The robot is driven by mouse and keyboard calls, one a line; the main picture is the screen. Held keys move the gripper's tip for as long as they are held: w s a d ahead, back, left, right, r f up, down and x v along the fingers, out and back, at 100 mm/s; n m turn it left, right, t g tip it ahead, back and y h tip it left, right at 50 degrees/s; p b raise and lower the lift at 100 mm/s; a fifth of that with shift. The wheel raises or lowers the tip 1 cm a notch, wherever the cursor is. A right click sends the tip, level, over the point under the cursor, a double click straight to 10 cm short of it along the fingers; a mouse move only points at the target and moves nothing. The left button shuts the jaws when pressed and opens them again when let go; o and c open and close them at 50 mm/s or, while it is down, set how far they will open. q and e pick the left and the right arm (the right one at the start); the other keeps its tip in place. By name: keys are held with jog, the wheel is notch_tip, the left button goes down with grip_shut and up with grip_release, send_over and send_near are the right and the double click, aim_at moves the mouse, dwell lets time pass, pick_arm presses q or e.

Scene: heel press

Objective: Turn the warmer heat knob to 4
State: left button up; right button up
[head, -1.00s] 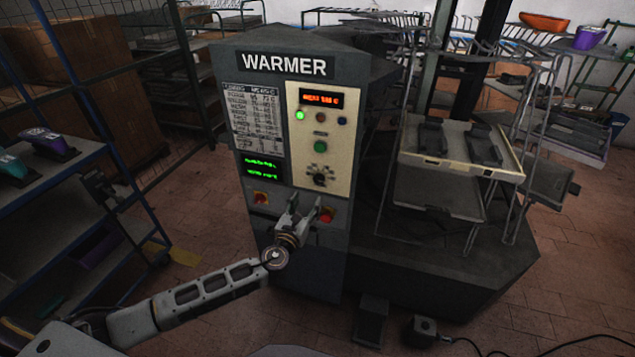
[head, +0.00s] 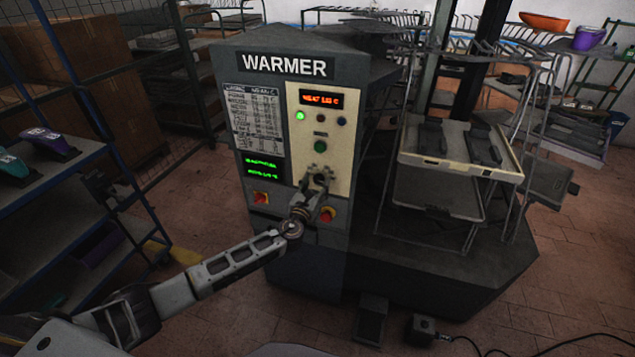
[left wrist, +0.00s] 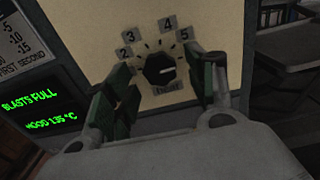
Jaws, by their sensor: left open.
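The warmer (head: 285,68) is a dark cabinet with a cream control panel (head: 338,99). Its black heat knob (left wrist: 156,69) has labels 2, 3, 4 and 5 arched above it. A pale mark on the knob appears to point right, below the 5; its exact setting is hard to tell. My left gripper (head: 318,176) is at the lower panel and hides most of the knob in the head view. In the left wrist view my left gripper (left wrist: 161,66) is open, with one green-padded finger on each side of the knob and gaps between. My right gripper is out of view.
A green button (head: 320,146) sits just above the knob. A rack with a tray (head: 462,160) stands to the right. A blue-framed shelf (head: 50,190) stands at left.

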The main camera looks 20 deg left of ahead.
pick_arm(q)
jog(key=shift+w, duration=1)
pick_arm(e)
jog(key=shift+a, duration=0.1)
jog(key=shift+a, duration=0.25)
pick_arm(q)
jog(key=c, duration=1)
jog(key=shift+c, duration=0.2)
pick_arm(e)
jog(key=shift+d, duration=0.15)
